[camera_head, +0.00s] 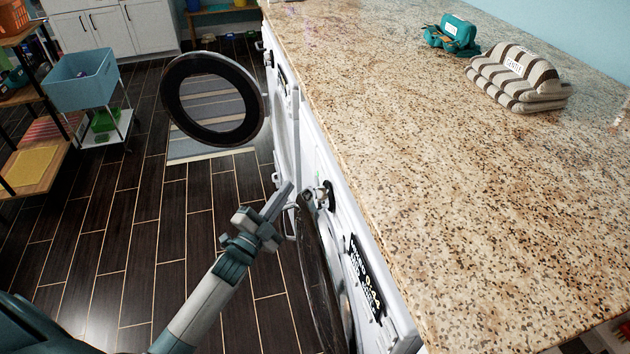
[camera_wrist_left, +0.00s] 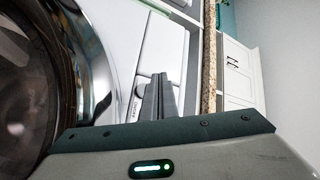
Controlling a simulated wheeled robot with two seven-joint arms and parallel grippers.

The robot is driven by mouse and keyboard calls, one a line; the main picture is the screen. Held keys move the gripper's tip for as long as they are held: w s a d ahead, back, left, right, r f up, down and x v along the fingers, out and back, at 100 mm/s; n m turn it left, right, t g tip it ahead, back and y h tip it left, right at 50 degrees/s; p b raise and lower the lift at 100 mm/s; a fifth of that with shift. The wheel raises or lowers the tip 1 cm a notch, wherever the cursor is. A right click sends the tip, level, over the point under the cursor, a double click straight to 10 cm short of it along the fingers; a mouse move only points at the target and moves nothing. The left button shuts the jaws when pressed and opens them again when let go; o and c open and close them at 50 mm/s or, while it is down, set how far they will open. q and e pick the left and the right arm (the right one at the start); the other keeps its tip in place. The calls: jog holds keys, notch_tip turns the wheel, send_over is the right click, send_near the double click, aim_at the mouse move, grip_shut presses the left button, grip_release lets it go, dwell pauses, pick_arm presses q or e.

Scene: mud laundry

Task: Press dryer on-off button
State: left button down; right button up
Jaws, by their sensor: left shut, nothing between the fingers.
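Two white front-loading machines stand under the granite counter. The near one (camera_head: 402,330) has a dark display panel (camera_head: 367,279) and a dark round door (camera_head: 318,265). A control knob (camera_head: 323,195) sits at the far end of its front. My left gripper (camera_head: 284,190) is shut and empty, just left of the near machine's front.
The far machine's round door (camera_head: 213,98) stands open over a striped rug (camera_head: 205,145). The granite counter (camera_head: 400,130) holds folded striped towels (camera_head: 518,75) and a teal item (camera_head: 453,35). A blue basket cart (camera_head: 80,80) stands left. Dark floor is mostly clear.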

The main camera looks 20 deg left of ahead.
pick_arm(q)
jog(key=shift+s+a, duration=0.5)
jog(key=shift+a, duration=0.15)
dwell(0.6)
